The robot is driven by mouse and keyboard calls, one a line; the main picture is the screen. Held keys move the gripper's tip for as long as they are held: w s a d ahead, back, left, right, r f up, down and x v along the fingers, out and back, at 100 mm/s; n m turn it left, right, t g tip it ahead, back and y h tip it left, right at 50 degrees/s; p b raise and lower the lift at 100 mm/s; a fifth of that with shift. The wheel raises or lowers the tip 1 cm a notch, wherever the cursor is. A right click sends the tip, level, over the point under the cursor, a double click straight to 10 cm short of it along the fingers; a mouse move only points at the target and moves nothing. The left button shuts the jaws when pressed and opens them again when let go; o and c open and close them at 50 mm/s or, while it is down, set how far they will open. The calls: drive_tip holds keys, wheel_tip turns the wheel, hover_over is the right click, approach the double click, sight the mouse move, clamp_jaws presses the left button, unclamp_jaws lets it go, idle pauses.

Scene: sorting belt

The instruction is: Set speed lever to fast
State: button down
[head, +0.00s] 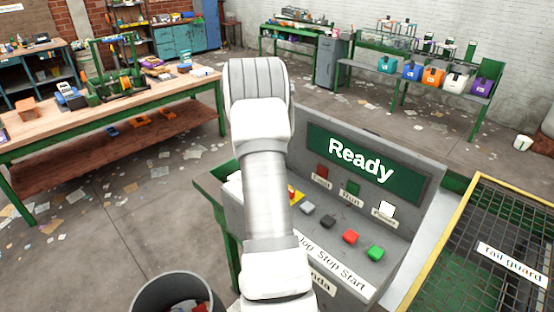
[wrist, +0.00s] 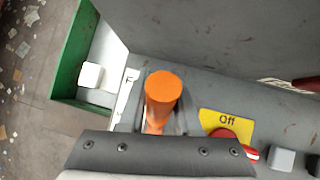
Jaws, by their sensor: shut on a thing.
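An orange lever (wrist: 163,92) stands up from a slot in the grey control console (wrist: 245,88) in the wrist view. My gripper (wrist: 158,134) is at the lever's lower part and is shut on it; its dark grey body covers the bottom of the picture and hides the lever's base. A white label strip beside the slot shows what looks like a letter F; the rest of it is hidden. In the head view my arm covers the lever and my gripper. The console's green screen (head: 367,167) reads "Ready".
Right of the lever is a yellow "Off" plate (wrist: 227,121) with a red knob, then a grey button (wrist: 281,159). Several buttons (head: 350,237) line the console front. A yellow-edged mesh guard (head: 500,235) stands right. A bin (head: 178,290) stands at the front left.

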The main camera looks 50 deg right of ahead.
drive_tip(key=shift+d+f, duration=0.1)
drive_tip(key=shift+d, duration=0.05)
idle(0.6)
drive_tip(key=c, duration=0.6)
unclamp_jaws()
drive_tip(key=b+v, duration=0.1)
drive_tip(key=v, duration=1.6)
drive_tip(key=shift+r+b, duration=0.25)
drive_tip(key=shift+b, duration=0.1)
